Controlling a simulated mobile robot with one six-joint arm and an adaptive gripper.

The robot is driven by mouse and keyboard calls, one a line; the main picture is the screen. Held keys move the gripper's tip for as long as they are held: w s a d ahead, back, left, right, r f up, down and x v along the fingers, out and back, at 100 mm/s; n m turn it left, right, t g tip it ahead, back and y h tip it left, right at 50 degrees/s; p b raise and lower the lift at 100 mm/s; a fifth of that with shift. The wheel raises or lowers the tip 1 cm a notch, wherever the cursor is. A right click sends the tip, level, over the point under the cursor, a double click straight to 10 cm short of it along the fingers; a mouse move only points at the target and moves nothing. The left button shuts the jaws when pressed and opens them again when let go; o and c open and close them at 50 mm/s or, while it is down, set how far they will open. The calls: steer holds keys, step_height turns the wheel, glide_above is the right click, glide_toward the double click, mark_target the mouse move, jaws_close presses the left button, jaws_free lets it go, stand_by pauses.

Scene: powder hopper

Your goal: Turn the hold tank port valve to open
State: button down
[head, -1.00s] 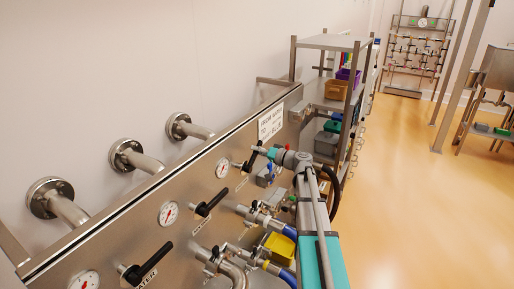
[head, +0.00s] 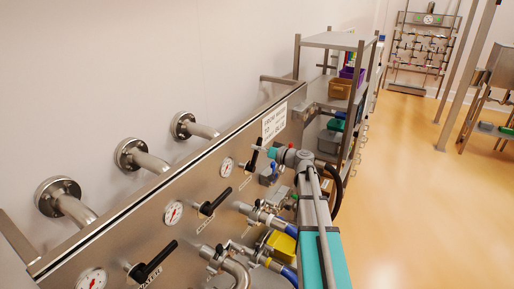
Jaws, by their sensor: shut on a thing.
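A steel panel (head: 118,238) runs along the wall in the head view with several black lever handles. The far handle (head: 254,155) stands close to upright at the panel's far end, below a printed sign. My gripper (head: 261,149) is at this handle, reaching in from the right, and is shut on it. The fingertips are small and partly hidden. A middle handle (head: 216,201) and a near handle (head: 152,261) are tilted up to the right. The near label ends in "WATER"; I cannot read the label at the far handle.
Round gauges (head: 173,212) sit beside the handles. Pipes with clamps and blue hose ends (head: 283,228) stick out below, with a yellow box (head: 281,246) among them. A shelf rack (head: 330,40) stands beyond the panel. The floor (head: 410,190) to the right is clear.

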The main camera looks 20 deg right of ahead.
steer(key=shift+s+a+r+n+p, duration=0.2)
steer(key=shift+s+a+r+n, duration=0.15)
steer(key=shift+n, duration=0.35)
steer(key=shift+s+a+r+n+p, duration=0.15)
steer(key=shift+s+a+n+p, duration=0.1)
steer(key=shift+a+n, duration=0.35)
steer(key=shift+d, duration=0.15)
steer(key=s+a+n, duration=0.1)
steer(key=n, duration=0.1)
steer(key=a+n, duration=0.1)
steer(key=n, duration=0.1)
steer(key=shift+s+r, duration=0.2)
steer(key=shift+s, duration=0.2)
steer(key=shift+c, duration=2.2)
jaws_free()
steer(key=shift+w, duration=0.1)
steer(key=v, duration=0.9)
